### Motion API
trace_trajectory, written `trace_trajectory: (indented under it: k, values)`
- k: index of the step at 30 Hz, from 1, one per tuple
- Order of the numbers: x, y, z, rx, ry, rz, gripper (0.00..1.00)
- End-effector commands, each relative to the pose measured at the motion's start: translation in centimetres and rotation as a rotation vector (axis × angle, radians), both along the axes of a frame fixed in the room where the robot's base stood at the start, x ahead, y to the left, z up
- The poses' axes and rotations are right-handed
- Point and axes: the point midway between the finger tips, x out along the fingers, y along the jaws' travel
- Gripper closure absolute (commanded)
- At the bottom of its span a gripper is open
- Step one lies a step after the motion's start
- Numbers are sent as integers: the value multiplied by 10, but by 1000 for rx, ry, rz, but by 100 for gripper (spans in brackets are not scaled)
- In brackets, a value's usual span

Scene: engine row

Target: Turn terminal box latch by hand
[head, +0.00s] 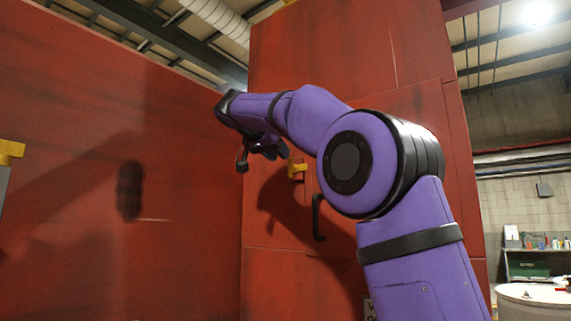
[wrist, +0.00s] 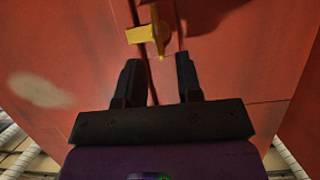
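In the wrist view the yellow latch (wrist: 151,33) lies beyond the fingertips, with one arm pointing left and another running toward my gripper. My gripper (wrist: 157,70) is open, its two black fingers spread apart with nothing between them. The latch's near end sits close to the gap between the fingertips; I cannot tell whether it touches. In the head view my gripper (head: 254,160) is up and left of the latch, partly hidden by my wrist.
The red panel (head: 345,60) with a seam stands in front, and a red wall (head: 70,200) stands at left. A black handle (head: 318,217) sticks out below the latch. Another yellow part (head: 11,150) shows at the left edge. A white drum (head: 532,300) stands at right.

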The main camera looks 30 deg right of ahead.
Motion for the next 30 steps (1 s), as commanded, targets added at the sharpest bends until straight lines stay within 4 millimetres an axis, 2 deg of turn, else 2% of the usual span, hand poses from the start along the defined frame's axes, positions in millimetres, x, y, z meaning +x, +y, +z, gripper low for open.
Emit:
trace_trajectory:
  k: [3, 9, 21, 22, 26, 30]
  values:
    - [6, -18, -8, 1, 1, -2, 67]
    - [14, -38, -17, 0, 2, -1, 67]
    - [16, -44, -20, 1, 0, 2, 67]
    - [16, -44, -20, 1, 0, 2, 69]
    - [16, -43, -20, 1, 0, 2, 99]
    - [16, -43, -20, 0, 2, 2, 100]
